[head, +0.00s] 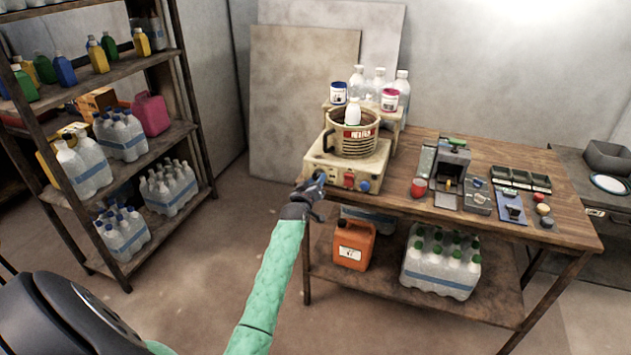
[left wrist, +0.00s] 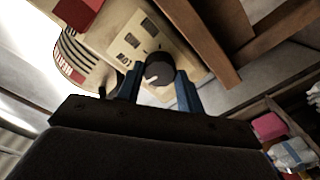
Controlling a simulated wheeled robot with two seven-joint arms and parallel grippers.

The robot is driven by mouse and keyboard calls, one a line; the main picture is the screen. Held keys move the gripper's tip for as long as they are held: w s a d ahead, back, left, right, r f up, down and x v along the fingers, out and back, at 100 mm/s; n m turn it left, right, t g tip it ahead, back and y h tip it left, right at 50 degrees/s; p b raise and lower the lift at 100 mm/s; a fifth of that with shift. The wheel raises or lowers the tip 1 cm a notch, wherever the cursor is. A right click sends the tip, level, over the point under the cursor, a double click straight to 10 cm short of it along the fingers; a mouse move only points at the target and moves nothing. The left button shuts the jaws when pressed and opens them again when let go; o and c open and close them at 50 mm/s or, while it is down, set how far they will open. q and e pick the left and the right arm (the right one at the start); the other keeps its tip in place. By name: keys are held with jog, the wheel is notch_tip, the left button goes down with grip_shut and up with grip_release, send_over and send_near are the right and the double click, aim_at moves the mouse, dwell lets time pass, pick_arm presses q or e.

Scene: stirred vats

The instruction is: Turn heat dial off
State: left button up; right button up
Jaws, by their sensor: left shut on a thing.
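The heater (head: 345,168) is a cream box at the left end of the wooden table, with a ribbed vat (head: 352,138) on top. My left gripper (head: 320,178) is at the left end of this panel. In the left wrist view, its two blue fingers (left wrist: 160,84) are shut on a dark round dial (left wrist: 159,68) on the cream panel (left wrist: 130,40). In the head view the gripper hides this dial. The dial's marking is not readable. My right gripper is out of view.
A red jar (head: 419,188) and small devices sit to the right. Below are an orange canister (head: 353,244) and a bottle pack (head: 441,263). A shelf rack (head: 180,85) stands left.

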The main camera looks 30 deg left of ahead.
pick_arm(q)
jog(key=shift+n, duration=1.3)
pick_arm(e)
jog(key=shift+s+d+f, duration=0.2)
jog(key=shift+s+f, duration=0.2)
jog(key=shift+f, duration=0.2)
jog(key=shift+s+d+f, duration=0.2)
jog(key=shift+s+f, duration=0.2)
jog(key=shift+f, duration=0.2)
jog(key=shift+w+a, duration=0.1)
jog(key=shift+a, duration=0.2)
pick_arm(q)
jog(key=o, duration=1)
